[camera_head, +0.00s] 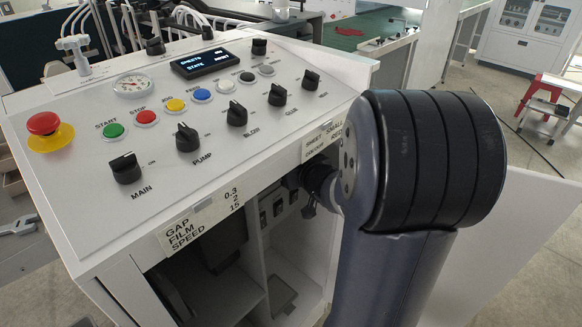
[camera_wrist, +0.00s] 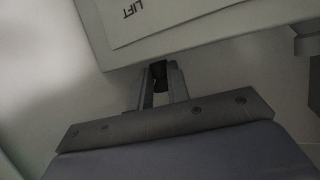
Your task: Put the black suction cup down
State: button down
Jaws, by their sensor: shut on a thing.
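In the wrist view my gripper (camera_wrist: 160,84) is shut on a small black thing (camera_wrist: 159,72), which looks like the black suction cup. It is dark and partly hidden between the fingers. The fingertips are close to the lower edge of a pale panel or box (camera_wrist: 205,33) marked LIFT; I cannot tell whether they touch it. In the head view my arm covers the right middle, and its end is by the open cabinet; the fingers and the cup cannot be made out there.
The white control cabinet (camera_head: 85,215) has knobs, coloured buttons and a red emergency stop (camera_head: 43,123) on top. Its front is open, with shelves and dividers inside. A white door panel (camera_head: 520,240) stands at the right. A red step stool (camera_head: 548,100) is farther back.

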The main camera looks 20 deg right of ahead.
jog(key=shift+f, duration=0.2)
jog(key=shift+f, duration=0.15)
jog(key=c, duration=1.3)
grip_release()
jog(key=shift+c, duration=0.2)
jog(key=shift+r, duration=0.25)
jog(key=shift+s+r, duration=0.15)
jog(key=shift+s, duration=0.15)
jog(key=p+v, duration=0.3)
jog(key=v, duration=0.8)
jog(key=shift+s, duration=0.2)
